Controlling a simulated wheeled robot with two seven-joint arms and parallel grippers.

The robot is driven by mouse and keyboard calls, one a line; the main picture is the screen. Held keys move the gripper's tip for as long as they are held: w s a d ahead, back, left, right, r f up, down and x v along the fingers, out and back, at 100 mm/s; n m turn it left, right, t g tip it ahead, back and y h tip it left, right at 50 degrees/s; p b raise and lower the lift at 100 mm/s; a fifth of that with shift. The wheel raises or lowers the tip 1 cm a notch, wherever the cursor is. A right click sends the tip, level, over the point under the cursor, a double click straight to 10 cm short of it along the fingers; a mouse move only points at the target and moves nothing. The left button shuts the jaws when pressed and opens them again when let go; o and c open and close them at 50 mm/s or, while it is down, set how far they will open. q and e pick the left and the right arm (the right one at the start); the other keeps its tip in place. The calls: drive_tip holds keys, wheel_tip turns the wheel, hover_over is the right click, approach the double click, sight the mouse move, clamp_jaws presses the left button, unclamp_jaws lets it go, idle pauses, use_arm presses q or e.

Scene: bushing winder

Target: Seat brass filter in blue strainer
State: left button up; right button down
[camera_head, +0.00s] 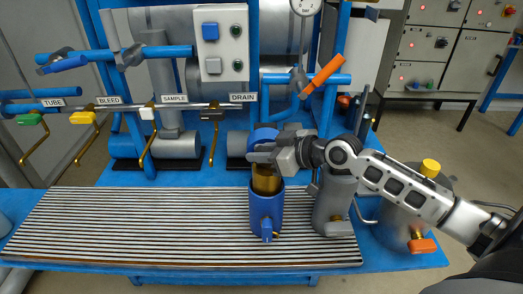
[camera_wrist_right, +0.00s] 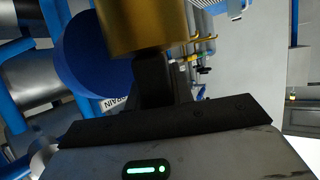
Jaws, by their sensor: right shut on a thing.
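The brass filter (camera_head: 266,182) is a gold cylinder, upright over the mouth of the blue strainer (camera_head: 266,213). Its lower end meets the strainer's rim and seems to be inside the opening; how deep I cannot tell. My right gripper (camera_head: 264,156) is shut on the filter's upper part. In the right wrist view the brass filter (camera_wrist_right: 142,25) fills the top centre, in front of the dark fingers. My left gripper is not in view.
The strainer stands on a slatted grate (camera_head: 140,225). A grey cylinder (camera_head: 333,205) stands close to its right, under my right arm. A grey pot with a yellow knob (camera_head: 430,168) is farther right. Labelled valve handles (camera_head: 150,108) hang behind. The grate's left side is clear.

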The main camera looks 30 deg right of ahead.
drive_tip(key=shift+f+b, duration=1.05)
drive_tip(key=shift+f, duration=0.55)
drive_tip(key=shift+f+b, duration=1.15)
drive_tip(key=shift+f, duration=0.2)
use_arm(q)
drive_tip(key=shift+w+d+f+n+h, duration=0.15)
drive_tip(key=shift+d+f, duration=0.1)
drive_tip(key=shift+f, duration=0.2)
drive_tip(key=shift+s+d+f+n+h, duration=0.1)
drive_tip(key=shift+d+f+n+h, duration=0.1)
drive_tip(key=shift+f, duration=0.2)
use_arm(e)
drive_tip(key=shift+f, duration=0.15)
use_arm(q)
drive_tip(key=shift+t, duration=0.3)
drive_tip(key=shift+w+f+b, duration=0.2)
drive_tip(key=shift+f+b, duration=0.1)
drive_tip(key=shift+b, duration=0.15)
use_arm(e)
drive_tip(key=shift+f, duration=0.4)
drive_tip(key=c, duration=1.1)
unclamp_jaws()
